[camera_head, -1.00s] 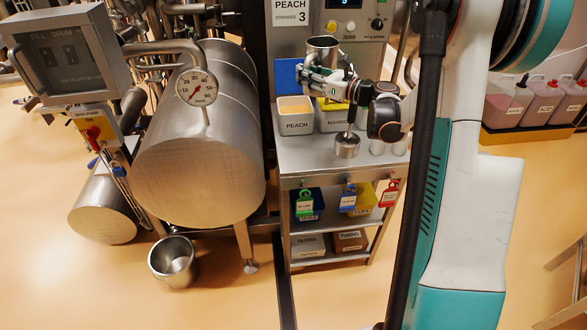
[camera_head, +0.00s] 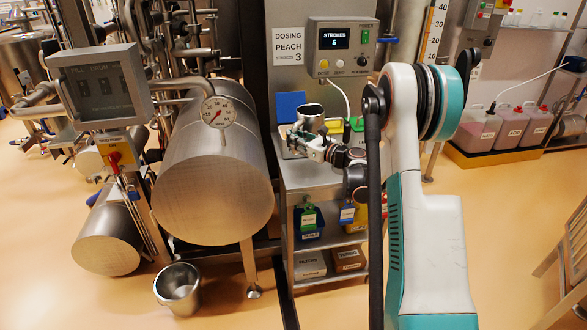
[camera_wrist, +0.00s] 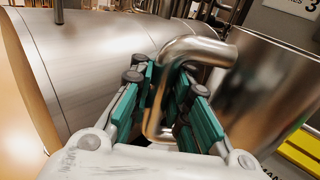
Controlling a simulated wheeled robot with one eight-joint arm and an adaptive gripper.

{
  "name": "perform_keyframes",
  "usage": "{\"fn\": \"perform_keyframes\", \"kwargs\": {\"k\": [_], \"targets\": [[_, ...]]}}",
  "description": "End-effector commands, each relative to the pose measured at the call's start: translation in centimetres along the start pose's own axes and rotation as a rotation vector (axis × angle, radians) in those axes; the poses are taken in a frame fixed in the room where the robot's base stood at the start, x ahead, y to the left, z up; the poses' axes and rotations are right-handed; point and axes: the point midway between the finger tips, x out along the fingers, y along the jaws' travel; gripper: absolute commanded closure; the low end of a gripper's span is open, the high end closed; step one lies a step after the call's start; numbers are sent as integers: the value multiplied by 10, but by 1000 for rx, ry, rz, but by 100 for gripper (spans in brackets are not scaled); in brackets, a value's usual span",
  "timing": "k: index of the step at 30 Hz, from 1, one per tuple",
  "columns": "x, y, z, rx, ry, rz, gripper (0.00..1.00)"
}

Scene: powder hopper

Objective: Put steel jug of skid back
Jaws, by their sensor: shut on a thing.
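The steel jug (camera_head: 311,117) is up at my gripper (camera_head: 316,147), over the steel bench beside the dosing panel. In the wrist view my gripper's green fingers (camera_wrist: 178,112) are shut around the jug's bent tube handle (camera_wrist: 160,95). The jug's body (camera_wrist: 270,90) is at the right of that view. The jug looks roughly upright; its inside and base are not clearly seen. The jug and my arm hide much of the bench top.
A large steel drum (camera_head: 213,185) with a gauge stands left of the bench (camera_head: 286,181). A steel bucket (camera_head: 178,289) is on the floor below it. The dosing panel (camera_head: 341,47) is behind.

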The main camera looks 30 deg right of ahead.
Motion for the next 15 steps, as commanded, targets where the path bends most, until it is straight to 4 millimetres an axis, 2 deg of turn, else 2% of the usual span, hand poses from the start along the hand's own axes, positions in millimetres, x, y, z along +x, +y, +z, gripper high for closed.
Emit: {"fn": "perform_keyframes", "kwargs": {"k": [1, 6, 15], "targets": [[0, 0, -16, 0, 0, 0, 100], [0, 0, -47, 0, -1, 0, 100], [0, 0, -67, 0, 0, 0, 100]]}}
